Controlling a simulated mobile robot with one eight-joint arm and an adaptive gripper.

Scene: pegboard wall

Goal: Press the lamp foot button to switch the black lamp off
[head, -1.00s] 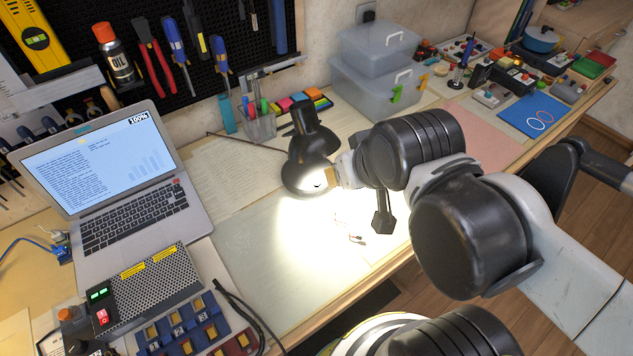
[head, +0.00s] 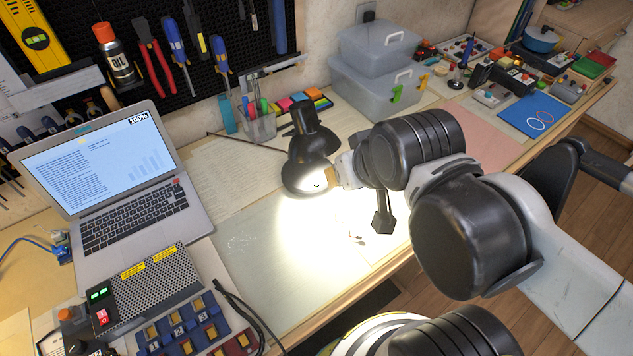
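The black lamp (head: 308,145) stands on the desk in the middle of the head view. It is lit and throws a bright white pool onto the desk top below its shade. I cannot make out its foot or the foot button; the lamp head and my arm cover that area. My arm reaches in from the right and ends close to the right side of the lamp shade. A dark end piece, seemingly part of my gripper (head: 382,218), points down over the desk right of the light pool. Its finger opening cannot be made out.
An open laptop (head: 105,190) and a perforated power box (head: 150,285) are at the left. A pen cup (head: 260,125) and clear storage boxes (head: 375,75) stand behind. A small item (head: 356,238) lies in the light. The desk's front middle is mostly clear.

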